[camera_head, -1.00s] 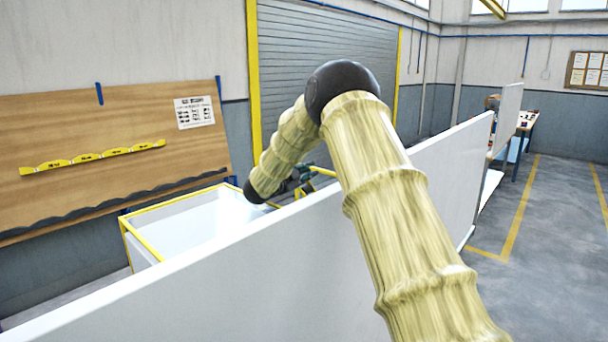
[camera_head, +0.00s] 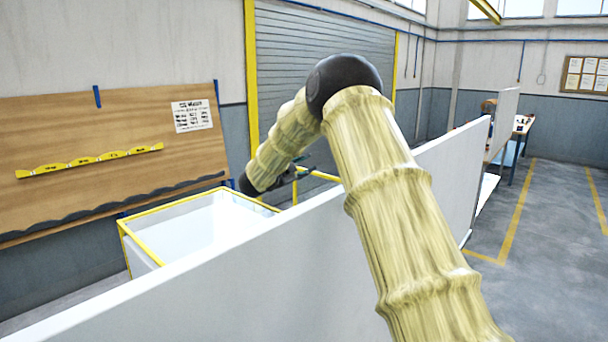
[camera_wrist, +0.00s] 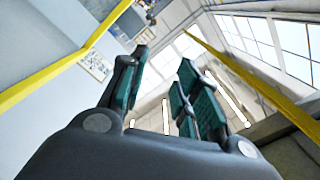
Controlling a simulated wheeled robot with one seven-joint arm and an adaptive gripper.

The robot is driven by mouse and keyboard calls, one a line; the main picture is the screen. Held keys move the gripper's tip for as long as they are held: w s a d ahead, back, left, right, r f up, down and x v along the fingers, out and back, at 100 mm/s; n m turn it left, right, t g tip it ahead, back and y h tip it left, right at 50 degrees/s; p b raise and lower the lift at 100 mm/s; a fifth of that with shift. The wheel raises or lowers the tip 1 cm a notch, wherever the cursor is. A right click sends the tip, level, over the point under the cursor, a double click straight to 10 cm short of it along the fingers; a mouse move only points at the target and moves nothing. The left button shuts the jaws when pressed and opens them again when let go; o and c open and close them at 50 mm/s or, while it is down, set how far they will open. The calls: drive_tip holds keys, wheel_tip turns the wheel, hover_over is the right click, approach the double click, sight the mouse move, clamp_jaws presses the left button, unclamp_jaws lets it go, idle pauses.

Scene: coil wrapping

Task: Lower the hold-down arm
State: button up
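I cannot make out the hold-down arm for certain. In the head view a yellow rail (camera_head: 318,175) and post show behind my gripper, beyond the grey-white panel. My gripper (camera_wrist: 163,88) fills the lower middle of the wrist view. Its two dark fingers with green pads stand apart, with only background between them. In the head view the gripper (camera_head: 308,164) is small and partly hidden behind my arm, just above the panel's top edge. In the wrist view a yellow bar (camera_wrist: 240,70) runs on the right, apart from the fingers, and another yellow bar (camera_wrist: 65,62) runs on the left.
The long grey-white panel (camera_head: 240,270) stands between my body and the gripper. A yellow-edged, white-walled enclosure (camera_head: 190,228) lies beyond it on the left. A wooden board (camera_head: 90,190) stands at the far left. The floor on the right (camera_head: 550,260) is clear.

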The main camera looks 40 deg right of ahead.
wheel_tip(320, 180, up, 8)
drive_tip(key=shift+a+f, duration=0.2)
drive_tip(key=shift+f, duration=0.05)
drive_tip(key=shift+f, duration=0.1)
idle(0.4)
